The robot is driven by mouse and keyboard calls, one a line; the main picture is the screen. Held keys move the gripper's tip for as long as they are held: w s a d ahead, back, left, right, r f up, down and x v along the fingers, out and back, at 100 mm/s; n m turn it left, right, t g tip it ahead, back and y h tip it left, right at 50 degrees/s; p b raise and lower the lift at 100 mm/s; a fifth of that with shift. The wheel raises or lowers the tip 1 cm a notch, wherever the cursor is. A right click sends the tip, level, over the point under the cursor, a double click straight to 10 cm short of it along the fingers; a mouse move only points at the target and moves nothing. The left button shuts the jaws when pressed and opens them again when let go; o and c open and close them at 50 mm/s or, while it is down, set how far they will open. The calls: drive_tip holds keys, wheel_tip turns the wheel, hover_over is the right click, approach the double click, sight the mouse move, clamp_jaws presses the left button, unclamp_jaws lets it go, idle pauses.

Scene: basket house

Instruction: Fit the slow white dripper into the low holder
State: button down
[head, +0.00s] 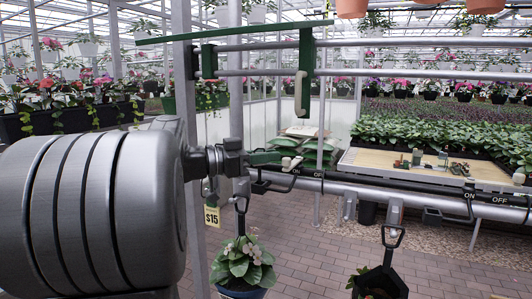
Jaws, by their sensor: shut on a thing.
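A second green bracket (209,60) is on the rails to the left. I cannot tell which part is the low holder.
A front pipe (345,188) with ON and OFF labels crosses right of my gripper. A potted plant (240,262) and a dark pot (383,283) hang below it. A $15 tag (211,215) hangs nearby. A bench (362,163) with small items stands behind. The brick floor is partly clear.

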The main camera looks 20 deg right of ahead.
sight(265, 182)
drive_tip(key=shift+f, duration=0.35)
drive_tip(key=shift+f, duration=0.1)
drive_tip(key=shift+f+b, duration=0.6)
drive_tip(key=shift+f, duration=0.8)
drive_tip(key=c, duration=1.4)
unclamp_jaws()
drive_tip(key=shift+a, duration=0.1)
drive_tip(key=a, duration=0.4)
drive_tip(key=a+b, duration=0.1)
drive_tip(key=a, duration=0.4)
drive_tip(key=w+a+b, duration=0.1)
drive_tip(key=a, duration=0.3)
drive_tip(key=shift+a, duration=0.35)
